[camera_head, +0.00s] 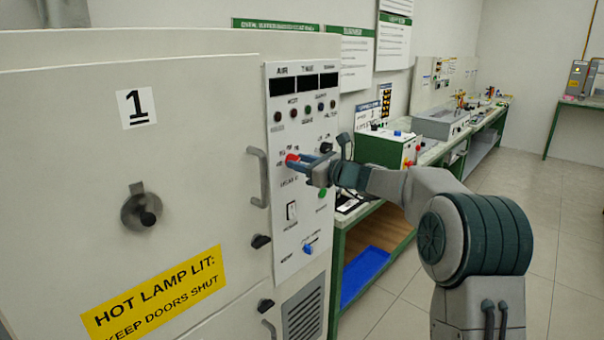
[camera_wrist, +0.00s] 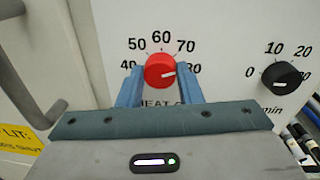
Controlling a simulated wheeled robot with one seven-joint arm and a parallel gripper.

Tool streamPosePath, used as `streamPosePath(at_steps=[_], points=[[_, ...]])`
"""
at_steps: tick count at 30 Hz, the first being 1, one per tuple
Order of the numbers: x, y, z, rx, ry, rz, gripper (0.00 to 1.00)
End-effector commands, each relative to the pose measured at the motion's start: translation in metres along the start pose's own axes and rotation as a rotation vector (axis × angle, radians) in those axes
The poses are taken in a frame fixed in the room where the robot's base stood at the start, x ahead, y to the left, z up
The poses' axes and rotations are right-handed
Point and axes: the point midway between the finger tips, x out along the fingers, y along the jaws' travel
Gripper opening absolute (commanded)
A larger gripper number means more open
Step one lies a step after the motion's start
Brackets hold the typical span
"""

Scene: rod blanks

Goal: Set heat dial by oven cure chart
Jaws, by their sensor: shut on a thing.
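The red heat dial (camera_wrist: 160,68) sits on the white oven panel, with marks from 40 to 80 around it. Its white pointer line points to the right, close to the partly covered 80. My gripper (camera_wrist: 159,84) is shut on this dial, one blue finger on each side. In the head view the dial (camera_head: 291,159) shows red at the tips of my gripper (camera_head: 299,164). The lettering under the dial is partly hidden by my gripper. Green-headed wall sheets (camera_head: 357,58) hang behind the oven; their text is too small to read.
A black minutes dial (camera_wrist: 282,75) is right of the heat dial. A blue knob (camera_head: 308,248) and a white rocker switch (camera_head: 292,211) are lower on the panel. The oven door handle (camera_head: 258,178) stands out close at left. A green workbench (camera_head: 377,222) stands behind my arm.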

Motion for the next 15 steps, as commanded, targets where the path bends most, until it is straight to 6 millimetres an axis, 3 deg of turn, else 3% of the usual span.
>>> streamPosePath(at_steps=[15], points=[[0.0, 0.0029, -0.0053, -0.494, 0.028, -0.009, 0.09]])
